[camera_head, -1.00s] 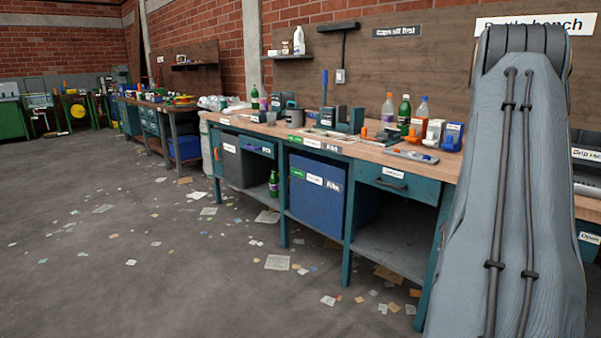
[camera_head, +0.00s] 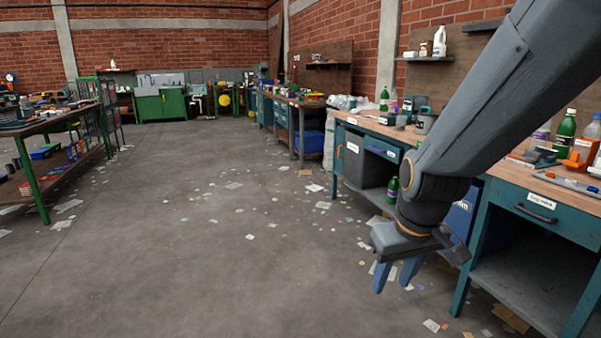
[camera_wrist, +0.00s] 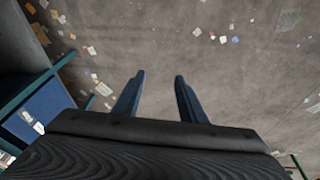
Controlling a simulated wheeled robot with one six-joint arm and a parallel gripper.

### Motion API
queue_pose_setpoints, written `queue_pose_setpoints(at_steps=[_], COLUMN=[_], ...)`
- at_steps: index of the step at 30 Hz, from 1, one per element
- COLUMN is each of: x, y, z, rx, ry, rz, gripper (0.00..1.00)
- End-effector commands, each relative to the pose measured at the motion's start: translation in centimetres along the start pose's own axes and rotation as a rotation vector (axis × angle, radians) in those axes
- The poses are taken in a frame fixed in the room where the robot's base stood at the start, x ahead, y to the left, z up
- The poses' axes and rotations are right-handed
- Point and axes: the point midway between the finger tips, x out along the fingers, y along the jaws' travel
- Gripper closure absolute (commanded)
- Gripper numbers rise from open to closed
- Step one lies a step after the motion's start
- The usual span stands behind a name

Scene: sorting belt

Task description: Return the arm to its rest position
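My gripper (camera_head: 396,278) hangs from my grey arm on the right of the head view, fingers pointing down over the floor in front of the workbench. In the wrist view its two blue fingers (camera_wrist: 158,90) stand apart with only floor between them. It is open and empty. My arm hides part of the bench and of the blue bin behind it.
A teal workbench (camera_head: 542,208) with bottles and tools on its wooden top stands close on the right. A green-framed table (camera_head: 40,190) stands at the left. The concrete floor (camera_head: 225,260) between them is open, strewn with paper scraps.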

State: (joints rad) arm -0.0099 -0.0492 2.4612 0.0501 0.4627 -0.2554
Motion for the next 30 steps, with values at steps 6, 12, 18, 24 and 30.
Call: queue_pose_setpoints(at_steps=[6, 12, 18, 24, 30], x=[-2.4, -4.3, -5.9, -6.9, -8.0], y=[-5.6, -8.8, -10.1, -9.1, -7.9], z=[4.4, 8.0, 10.4, 10.1, 9.8], rx=[0.005, 0.009, 0.024, 0.050, 0.081], ry=[-0.111, -0.197, -0.260, -0.259, -0.260], rz=[-0.056, -0.081, -0.086, -0.075, -0.063], gripper=[0.62, 0.62, 0.62, 0.62, 0.62])
